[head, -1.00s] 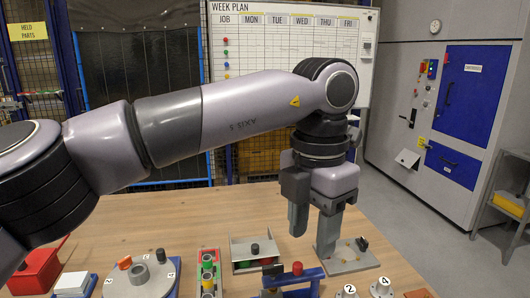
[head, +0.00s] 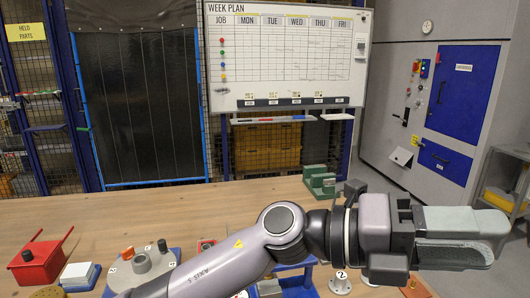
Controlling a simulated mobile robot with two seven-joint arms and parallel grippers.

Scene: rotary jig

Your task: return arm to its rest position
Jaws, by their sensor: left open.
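My left arm (head: 230,255) comes in from the bottom of the head view and bends at its elbow toward the right. My left gripper (head: 470,238) lies on its side over the right part of the workbench, its grey fingers pointing right. It is open, and I see nothing between the fingers. The rotary jig (head: 142,267), a round grey plate with numbered labels, sits on the bench at the lower left, partly hidden by my arm. It carries an orange piece and a dark knob. My right gripper is not in view.
A red box (head: 42,262) with a handle and a white-topped blue block (head: 78,275) stand left of the jig. A green fixture (head: 320,180) is at the bench's back edge. A numbered grey piece (head: 340,283) is below my wrist. The back middle of the bench (head: 180,210) is clear.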

